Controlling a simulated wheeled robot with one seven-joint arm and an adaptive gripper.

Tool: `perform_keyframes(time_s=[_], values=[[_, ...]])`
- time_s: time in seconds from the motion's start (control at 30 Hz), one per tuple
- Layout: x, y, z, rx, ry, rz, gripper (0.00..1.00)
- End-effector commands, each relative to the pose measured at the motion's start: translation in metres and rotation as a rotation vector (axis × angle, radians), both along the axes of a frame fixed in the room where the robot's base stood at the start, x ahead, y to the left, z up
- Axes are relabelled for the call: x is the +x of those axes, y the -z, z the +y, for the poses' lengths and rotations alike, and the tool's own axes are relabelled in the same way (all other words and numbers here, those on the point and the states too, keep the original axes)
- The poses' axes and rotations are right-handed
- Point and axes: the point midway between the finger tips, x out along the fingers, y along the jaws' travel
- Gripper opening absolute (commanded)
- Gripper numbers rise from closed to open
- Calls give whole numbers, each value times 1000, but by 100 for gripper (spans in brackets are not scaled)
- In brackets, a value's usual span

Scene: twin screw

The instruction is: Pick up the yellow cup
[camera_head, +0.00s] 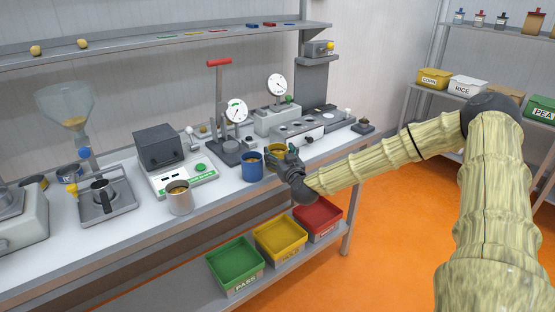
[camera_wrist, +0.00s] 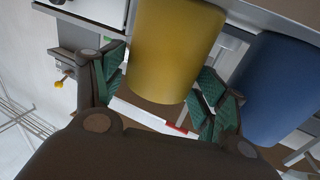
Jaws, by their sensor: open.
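The yellow cup (camera_head: 275,148) stands on the workbench, partly hidden behind my gripper (camera_head: 283,161) in the head view. In the wrist view the yellow cup (camera_wrist: 175,50) is large and lies between the spread fingers of my gripper (camera_wrist: 160,84). The left finger pad is close to one side of the cup and the right finger pads are close to the other. The jaws are open; I cannot tell whether any pad touches the cup.
A blue cup (camera_head: 252,167) stands just left of the gripper; in the wrist view it (camera_wrist: 278,88) is close beside the right finger. A grey cup (camera_head: 179,197) stands farther left. A red-handled press (camera_head: 222,110) and gauge devices (camera_head: 277,112) stand behind.

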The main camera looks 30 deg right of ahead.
Motion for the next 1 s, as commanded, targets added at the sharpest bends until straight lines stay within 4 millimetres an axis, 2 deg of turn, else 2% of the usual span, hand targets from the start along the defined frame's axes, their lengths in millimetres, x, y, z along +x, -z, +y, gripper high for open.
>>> perform_keyframes(time_s=[0.2, 0.53, 0.7, 0.77, 1.0], values=[[19, 0, -4, -2, -1, 0, 73], [22, 0, -5, -1, -1, 0, 73], [22, 0, -5, -1, -1, 0, 42], [22, 0, -5, -1, -1, 0, 33], [22, 0, -5, 0, -1, -1, 32]])
